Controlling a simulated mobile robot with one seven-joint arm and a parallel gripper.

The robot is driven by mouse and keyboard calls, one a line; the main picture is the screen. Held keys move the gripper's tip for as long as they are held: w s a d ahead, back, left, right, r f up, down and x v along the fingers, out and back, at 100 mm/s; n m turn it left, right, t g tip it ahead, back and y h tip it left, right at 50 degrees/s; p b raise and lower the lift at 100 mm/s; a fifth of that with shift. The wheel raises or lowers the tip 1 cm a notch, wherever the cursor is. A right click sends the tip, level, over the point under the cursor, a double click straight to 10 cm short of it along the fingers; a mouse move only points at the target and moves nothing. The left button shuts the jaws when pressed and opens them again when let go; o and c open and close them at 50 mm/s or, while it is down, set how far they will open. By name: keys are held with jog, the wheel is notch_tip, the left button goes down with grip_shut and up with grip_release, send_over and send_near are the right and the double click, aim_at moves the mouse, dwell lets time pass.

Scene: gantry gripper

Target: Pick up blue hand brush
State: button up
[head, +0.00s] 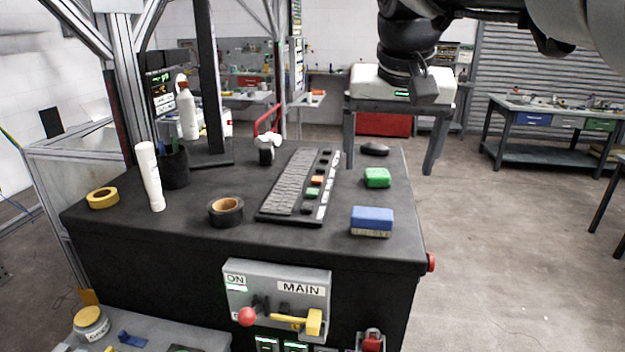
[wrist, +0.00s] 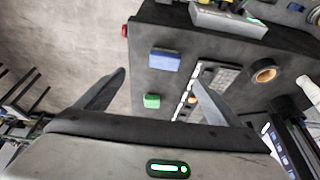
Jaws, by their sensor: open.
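The blue hand brush (head: 372,219) lies on the front right part of the black bench top, with its blue back up and pale bristles below. In the wrist view the brush (wrist: 164,60) lies beyond the fingertips, between their lines. My gripper (head: 388,170) is open and empty, with its two fingers pointing down. It hangs above the back right side of the bench, apart from the brush. In the wrist view its two fingers (wrist: 158,75) are wide apart. Nothing hides the brush.
A green block (head: 377,177) and a black mouse (head: 374,149) sit behind the brush. A keyboard (head: 300,187) lies left of it. The bench's right edge is close to the brush.

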jog(key=w+a, duration=0.1)
jog(key=w, duration=0.1)
jog(key=b, duration=0.2)
send_near(372, 212)
jog(key=x, duration=0.4)
jog(key=shift+w+d+f, duration=0.1)
jog(key=shift+d+f, duration=0.05)
jog(key=shift+f, duration=0.2)
jog(key=shift+x, duration=2.75)
jog(key=c, duration=1.2)
jog(key=shift+o, duration=0.2)
notch_tip(372, 212, up, 10)
jog(key=shift+p, duration=0.75)
